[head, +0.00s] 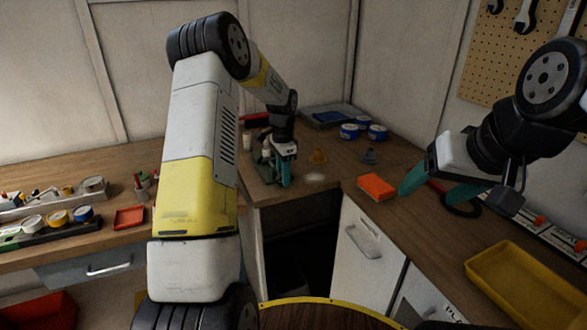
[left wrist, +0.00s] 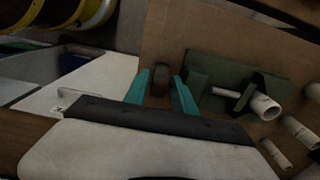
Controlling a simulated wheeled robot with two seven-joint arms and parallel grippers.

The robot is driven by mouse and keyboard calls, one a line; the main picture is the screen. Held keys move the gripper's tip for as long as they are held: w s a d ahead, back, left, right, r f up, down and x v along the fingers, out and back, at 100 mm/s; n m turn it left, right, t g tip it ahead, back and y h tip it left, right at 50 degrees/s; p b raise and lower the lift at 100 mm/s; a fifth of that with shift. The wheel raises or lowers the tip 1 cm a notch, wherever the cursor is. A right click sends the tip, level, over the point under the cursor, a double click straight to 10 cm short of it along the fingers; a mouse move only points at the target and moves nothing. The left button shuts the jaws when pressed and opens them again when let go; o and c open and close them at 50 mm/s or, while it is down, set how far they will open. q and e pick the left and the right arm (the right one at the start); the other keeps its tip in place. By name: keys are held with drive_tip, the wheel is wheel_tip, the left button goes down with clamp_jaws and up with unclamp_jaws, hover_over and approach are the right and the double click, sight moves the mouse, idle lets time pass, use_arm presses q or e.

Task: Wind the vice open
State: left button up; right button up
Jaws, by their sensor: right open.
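The green vice (left wrist: 205,80) lies on the bench to the right of my left gripper in the left wrist view. It has a pale rod between its green blocks. In the head view it is small and partly hidden beside my left gripper (head: 285,172). The two teal fingers of my left gripper (left wrist: 160,92) stand on either side of a dark knob-like part (left wrist: 160,78), which looks like the vice's handle. I cannot tell whether the fingers press on it. My right gripper (head: 432,184) is open and empty above the right bench.
An orange block (head: 376,187) lies left of my right gripper. A yellow tray (head: 515,279) is at the lower right. White cylinders (left wrist: 298,131) lie near the vice.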

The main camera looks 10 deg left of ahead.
use_arm(q)
clamp_jaws()
idle(0.3)
drive_tip(key=shift+s+a+t+h, duration=0.2)
drive_tip(key=shift+a+t+h, duration=0.15)
drive_tip(key=shift+t+h, duration=0.55)
drive_tip(key=h, duration=0.1)
drive_tip(key=t+h, duration=0.1)
drive_tip(key=shift+s+a+f+h, duration=0.1)
drive_tip(key=shift+a+f+h, duration=0.1)
drive_tip(key=shift+h, duration=0.1)
drive_tip(key=t+h, duration=0.2)
drive_tip(key=h, duration=0.1)
drive_tip(key=t+h, duration=0.1)
drive_tip(key=h, duration=0.1)
drive_tip(key=shift+s+a+f+t, duration=0.15)
drive_tip(key=shift+a+f+t, duration=0.05)
drive_tip(key=shift+f+t, duration=0.1)
drive_tip(key=shift+h, duration=0.3)
unclamp_jaws()
drive_tip(key=shift+v, duration=3.9)
